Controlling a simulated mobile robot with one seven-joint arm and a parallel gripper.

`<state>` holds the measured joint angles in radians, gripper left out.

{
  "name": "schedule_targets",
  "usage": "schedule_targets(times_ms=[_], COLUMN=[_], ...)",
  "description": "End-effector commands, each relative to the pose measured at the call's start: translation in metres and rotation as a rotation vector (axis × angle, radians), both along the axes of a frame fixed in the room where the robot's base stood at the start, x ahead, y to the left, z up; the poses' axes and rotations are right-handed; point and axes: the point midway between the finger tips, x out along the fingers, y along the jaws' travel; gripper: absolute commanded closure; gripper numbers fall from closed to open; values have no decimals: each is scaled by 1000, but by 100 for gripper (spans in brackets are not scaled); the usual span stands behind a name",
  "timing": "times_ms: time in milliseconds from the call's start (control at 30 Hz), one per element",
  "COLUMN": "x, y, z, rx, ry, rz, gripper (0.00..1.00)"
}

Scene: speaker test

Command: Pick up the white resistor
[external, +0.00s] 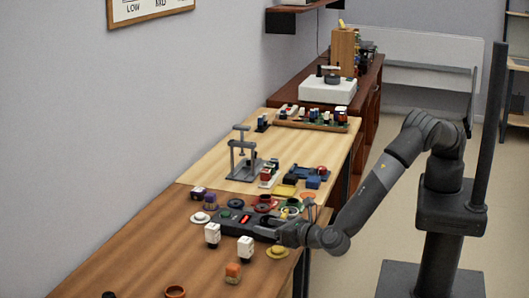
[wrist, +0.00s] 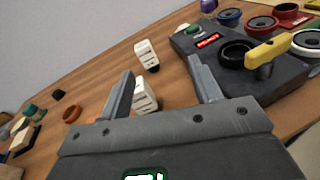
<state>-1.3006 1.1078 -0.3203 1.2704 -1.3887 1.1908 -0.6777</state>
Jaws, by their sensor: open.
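Two white blocks with dark marks, either of which may be the white resistor, stand on the brown table. The nearer one (external: 245,249) also shows in the wrist view (wrist: 145,97), seen between my fingers and partly hidden by the left finger. The farther one (external: 212,234) appears beyond the fingertips in the wrist view (wrist: 146,52). My gripper (external: 281,234) is beside the dark tester, right of both blocks. In the wrist view my gripper (wrist: 160,70) is open, with its fingers apart and neither visibly closed on a block.
A dark tester (wrist: 190,42) with a red display and several round parts lies right of the blocks. A yellow-handled part (wrist: 270,50) rises from it. An orange piece (external: 233,270) and a reddish ring (external: 175,292) lie nearer the front.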

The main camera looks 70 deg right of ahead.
Motion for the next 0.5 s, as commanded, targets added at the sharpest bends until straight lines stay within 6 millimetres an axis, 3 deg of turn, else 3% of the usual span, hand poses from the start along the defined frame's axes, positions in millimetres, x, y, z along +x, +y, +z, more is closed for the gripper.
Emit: schedule_targets(times_ms=[33,100,267,367,500], x=[-13,-26,-43,-42,-24], y=[19,37,60,62,59], z=[-14,-24,-39,-40,-40], rx=[-42,-88,-142,-150,-149], ry=[-21,-46,-79,-84,-83], rz=[46,94,156,164,162], gripper=[42,42,42,42,42])
